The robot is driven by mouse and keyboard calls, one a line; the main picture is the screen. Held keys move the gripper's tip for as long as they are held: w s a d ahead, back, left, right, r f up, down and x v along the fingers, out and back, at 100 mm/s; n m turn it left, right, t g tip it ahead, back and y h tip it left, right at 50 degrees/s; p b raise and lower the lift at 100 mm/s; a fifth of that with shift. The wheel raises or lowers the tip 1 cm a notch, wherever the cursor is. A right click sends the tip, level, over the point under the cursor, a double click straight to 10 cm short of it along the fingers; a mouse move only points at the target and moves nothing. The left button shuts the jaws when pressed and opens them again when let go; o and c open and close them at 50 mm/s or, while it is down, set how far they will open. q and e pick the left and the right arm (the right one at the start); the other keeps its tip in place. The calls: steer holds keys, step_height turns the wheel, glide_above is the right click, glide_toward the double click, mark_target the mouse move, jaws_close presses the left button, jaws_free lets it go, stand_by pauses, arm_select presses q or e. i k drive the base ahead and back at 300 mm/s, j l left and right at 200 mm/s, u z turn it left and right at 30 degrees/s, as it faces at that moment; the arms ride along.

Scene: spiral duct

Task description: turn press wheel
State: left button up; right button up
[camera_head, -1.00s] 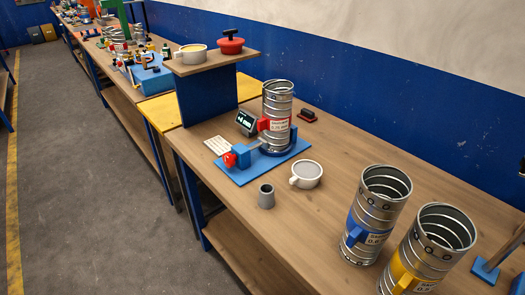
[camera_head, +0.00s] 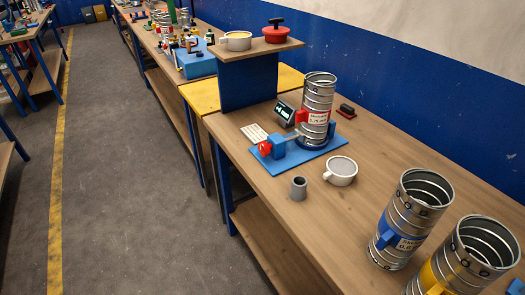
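No thing in view can be surely told as the press wheel. A small red knob (camera_head: 265,147) sits at the front of a blue block on a blue base plate (camera_head: 322,153), on the wooden workbench. A spiral metal duct (camera_head: 318,92) with a red clamp and a label stands upright on this plate. Farther back, blue equipment (camera_head: 196,62) with small parts stands on another bench, too small to make out. Neither of my grippers is in view.
A grey cup (camera_head: 299,188), a white mug (camera_head: 341,171) and two more ducts, one with a blue clamp (camera_head: 387,233) and one with a yellow clamp (camera_head: 430,278), stand on the near bench. A raised shelf (camera_head: 258,48) holds pots. The grey floor (camera_head: 135,190) on the left is clear.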

mark_target(264, 149)
steer(key=z, duration=0.5)
steer(key=i+j+z, duration=0.1)
steer(key=j+z, duration=0.95)
steer(key=i+j, duration=0.05)
